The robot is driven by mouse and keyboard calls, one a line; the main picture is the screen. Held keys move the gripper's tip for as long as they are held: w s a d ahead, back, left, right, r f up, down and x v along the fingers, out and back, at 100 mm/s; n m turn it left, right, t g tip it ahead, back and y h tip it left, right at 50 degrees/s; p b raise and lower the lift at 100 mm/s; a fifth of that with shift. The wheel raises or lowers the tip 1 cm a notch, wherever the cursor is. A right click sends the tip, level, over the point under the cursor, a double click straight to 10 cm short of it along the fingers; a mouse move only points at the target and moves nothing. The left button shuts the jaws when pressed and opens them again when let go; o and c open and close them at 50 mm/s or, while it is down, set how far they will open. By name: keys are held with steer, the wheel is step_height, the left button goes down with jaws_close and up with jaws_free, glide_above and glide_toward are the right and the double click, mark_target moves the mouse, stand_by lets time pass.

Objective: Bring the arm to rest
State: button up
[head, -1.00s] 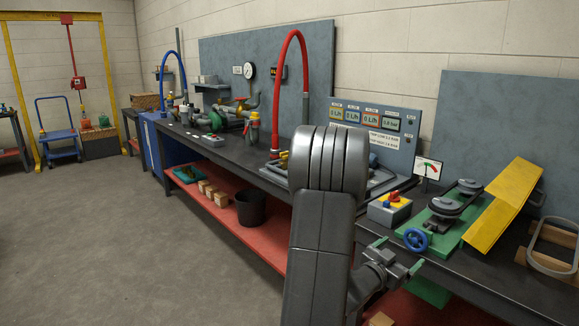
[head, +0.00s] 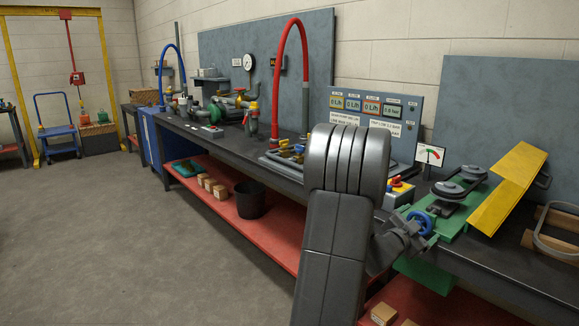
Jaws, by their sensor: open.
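My arm (head: 345,165) rises grey and bent in the middle of the head view, in front of the long dark bench. My gripper (head: 415,229) is at its lower right, small and partly merged with the things behind it. It is open, and I see nothing held in it. It shows in front of the blue handwheel (head: 424,218) at the near end of the green belt-drive base (head: 455,228). Whether it touches the handwheel I cannot tell. My arm hides part of the bench top and the lower shelf.
The bench (head: 235,153) runs along the wall. It bears a red hose (head: 275,85), a display panel (head: 400,108), a button box (head: 398,190) and a raised yellow guard (head: 509,188). A black bucket (head: 250,200) stands on the red shelf (head: 225,208). The floor (head: 110,240) at left is clear.

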steer(key=shift+f+m+b, duration=0.1)
steer(key=shift+m+b, duration=0.6)
steer(key=shift+m, duration=0.2)
steer(key=shift+a+f, duration=0.1)
steer(key=shift+a, duration=0.05)
